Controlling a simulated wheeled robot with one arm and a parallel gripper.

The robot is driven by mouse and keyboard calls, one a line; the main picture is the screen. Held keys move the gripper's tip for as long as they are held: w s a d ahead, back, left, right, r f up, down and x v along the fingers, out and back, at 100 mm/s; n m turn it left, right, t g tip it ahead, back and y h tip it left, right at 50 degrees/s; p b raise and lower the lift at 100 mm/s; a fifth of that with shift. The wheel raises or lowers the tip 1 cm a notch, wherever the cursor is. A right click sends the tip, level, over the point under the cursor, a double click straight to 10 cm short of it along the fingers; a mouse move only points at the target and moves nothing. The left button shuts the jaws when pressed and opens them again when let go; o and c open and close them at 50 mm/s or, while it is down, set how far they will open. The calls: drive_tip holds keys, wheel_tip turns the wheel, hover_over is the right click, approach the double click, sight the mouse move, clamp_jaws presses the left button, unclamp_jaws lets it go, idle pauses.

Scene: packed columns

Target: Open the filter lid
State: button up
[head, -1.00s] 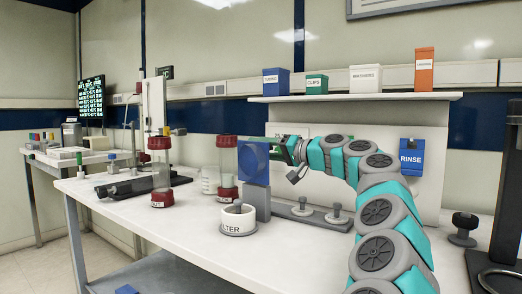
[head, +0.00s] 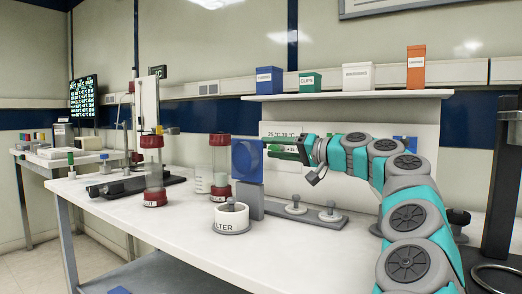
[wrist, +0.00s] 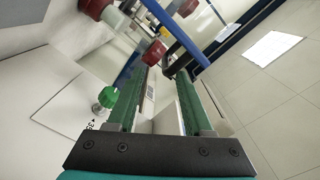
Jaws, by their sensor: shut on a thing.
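The filter lid appears to be the upright blue square piece with a round centre (head: 247,160), on a grey block behind the white cup labelled "...LTER" (head: 231,219). My gripper (head: 268,148) reaches it from the right, with its green fingers level and their tips at the blue piece's right edge. In the wrist view, the blue edge (wrist: 178,32) crosses in front of the fingertips. My gripper (wrist: 166,66) is shut on a dark part at that edge, partly hidden by the fingers.
Two clear cylinders with red caps stand left of the lid, one nearer (head: 154,172) and one beside it (head: 220,160). The front of the white bench (head: 180,232) is clear.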

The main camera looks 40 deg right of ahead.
drive_tip(key=shift+s+d, duration=0.25)
drive_tip(key=shift+s, duration=0.45)
drive_tip(key=v, duration=0.9)
drive_tip(key=shift+b, duration=0.35)
idle(0.9)
